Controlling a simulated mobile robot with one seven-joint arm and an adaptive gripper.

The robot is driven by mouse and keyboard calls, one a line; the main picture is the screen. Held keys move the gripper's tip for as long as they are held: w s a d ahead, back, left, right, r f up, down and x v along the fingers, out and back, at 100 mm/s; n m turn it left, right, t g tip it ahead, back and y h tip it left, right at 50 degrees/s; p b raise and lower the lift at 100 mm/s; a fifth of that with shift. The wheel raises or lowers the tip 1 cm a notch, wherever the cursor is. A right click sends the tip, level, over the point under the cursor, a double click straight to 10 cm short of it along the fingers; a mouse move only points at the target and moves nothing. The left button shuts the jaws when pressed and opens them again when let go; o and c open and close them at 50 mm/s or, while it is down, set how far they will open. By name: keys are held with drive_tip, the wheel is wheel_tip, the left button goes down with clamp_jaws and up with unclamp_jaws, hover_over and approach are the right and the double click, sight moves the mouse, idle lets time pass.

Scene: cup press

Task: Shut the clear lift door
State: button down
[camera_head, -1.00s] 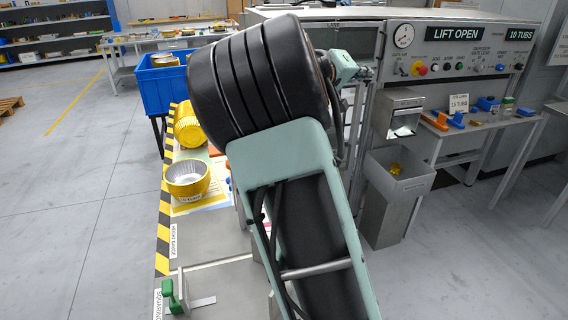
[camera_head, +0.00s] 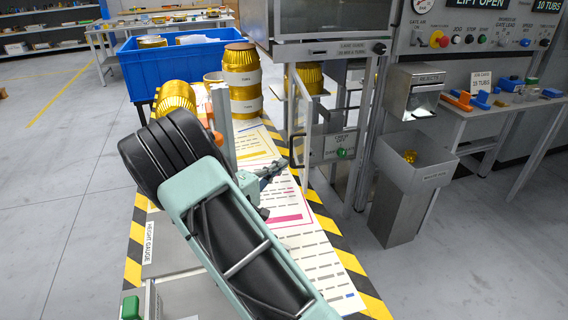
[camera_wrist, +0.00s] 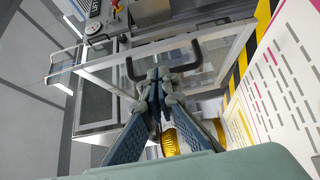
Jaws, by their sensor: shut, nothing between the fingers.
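The clear lift door (camera_head: 306,120) is a see-through panel in a pale metal frame, standing ajar at the press front in the head view. It fills much of the wrist view as a slanting frame (camera_wrist: 215,42). Its dark U-shaped handle (camera_wrist: 195,52) lies just ahead of my gripper (camera_wrist: 157,76). My gripper's fingers are closed together and empty, with the tips at the handle; I cannot tell whether they touch. In the head view my gripper (camera_head: 278,168) is near the door's outer edge, partly hidden by my arm.
Gold tubs (camera_head: 242,75) stand stacked on the striped bench, left of the door, beside a grey post (camera_head: 223,125). A blue crate (camera_head: 170,68) is behind. A green-button box (camera_head: 341,147) stands right of the door.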

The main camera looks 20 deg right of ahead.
drive_tip(key=x, duration=0.8)
drive_tip(key=shift+d+b, duration=0.2)
drive_tip(key=shift+b, duration=0.25)
drive_tip(key=shift+w, duration=0.15)
drive_tip(key=shift+d, duration=0.15)
